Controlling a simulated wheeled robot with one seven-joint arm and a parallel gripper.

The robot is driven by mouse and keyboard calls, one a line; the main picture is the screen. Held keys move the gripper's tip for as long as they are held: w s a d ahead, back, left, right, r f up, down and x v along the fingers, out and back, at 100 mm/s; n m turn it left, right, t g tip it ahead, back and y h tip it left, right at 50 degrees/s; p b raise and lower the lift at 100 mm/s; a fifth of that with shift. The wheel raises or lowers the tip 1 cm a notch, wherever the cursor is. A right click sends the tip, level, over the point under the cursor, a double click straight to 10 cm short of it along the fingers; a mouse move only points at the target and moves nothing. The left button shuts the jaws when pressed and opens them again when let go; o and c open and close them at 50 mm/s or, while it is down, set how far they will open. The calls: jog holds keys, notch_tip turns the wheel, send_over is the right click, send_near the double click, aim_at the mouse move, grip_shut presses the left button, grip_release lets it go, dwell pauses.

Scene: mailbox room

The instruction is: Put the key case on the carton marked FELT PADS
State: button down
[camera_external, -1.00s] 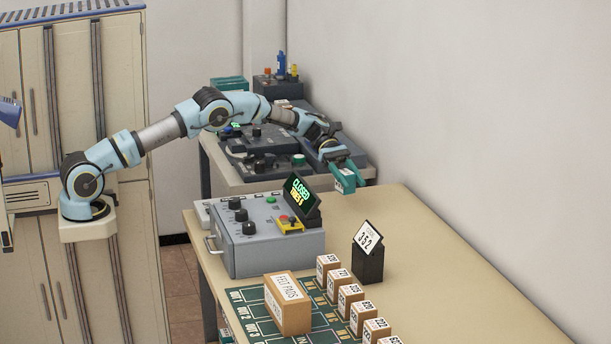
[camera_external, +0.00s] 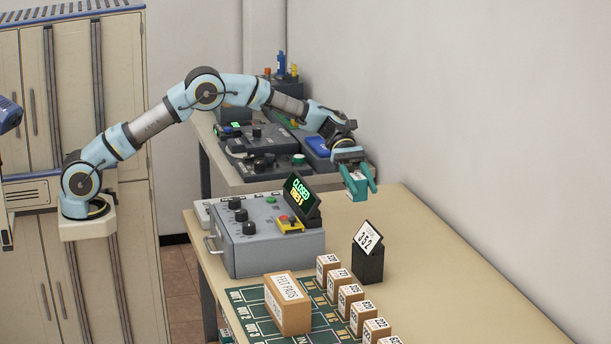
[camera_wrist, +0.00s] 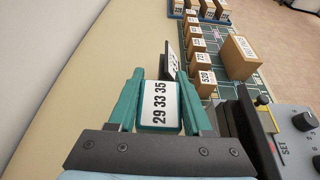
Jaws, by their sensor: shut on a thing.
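My gripper (camera_external: 359,185) is shut on the key case (camera_wrist: 160,104), a teal block with a white label reading 29 33 35. It holds the case in the air over the far end of the near table, beyond the display stand. The case also shows between the fingers in the external view (camera_external: 356,187). The carton marked FELT PADS (camera_external: 288,303) is a brown box standing on the green mat near the front of the table. In the wrist view the carton (camera_wrist: 240,58) is at the upper right, well away from the case.
A black stand with a 352 card (camera_external: 368,252) lies between gripper and carton. Several small numbered boxes (camera_external: 350,299) form a row right of the carton. The right tabletop is clear.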

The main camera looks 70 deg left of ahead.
jog(key=s+d+r+m+g, duration=0.1)
jog(key=s+d, duration=0.4)
jog(key=d, duration=0.3)
jog(key=s+d+r+m+g, duration=0.1)
jog(key=s+d+r, duration=0.1)
jog(key=s+d, duration=0.45)
jog(key=r+m+g+y+p, duration=0.1)
jog(key=m+g+p, duration=0.1)
jog(key=g, duration=0.1)
send_over(285, 293)
notch_tip(285, 293, down, 4)
jog(key=shift+f+p, duration=0.1)
jog(key=shift+p, duration=0.45)
jog(key=shift+m, duration=0.3)
jog(key=shift+f+p, duration=0.5)
jog(key=shift+f, duration=1.85)
jog(key=shift+f, duration=0.1)
jog(key=shift+f, duration=0.15)
jog(key=shift+c, duration=1.6)
grip_release()
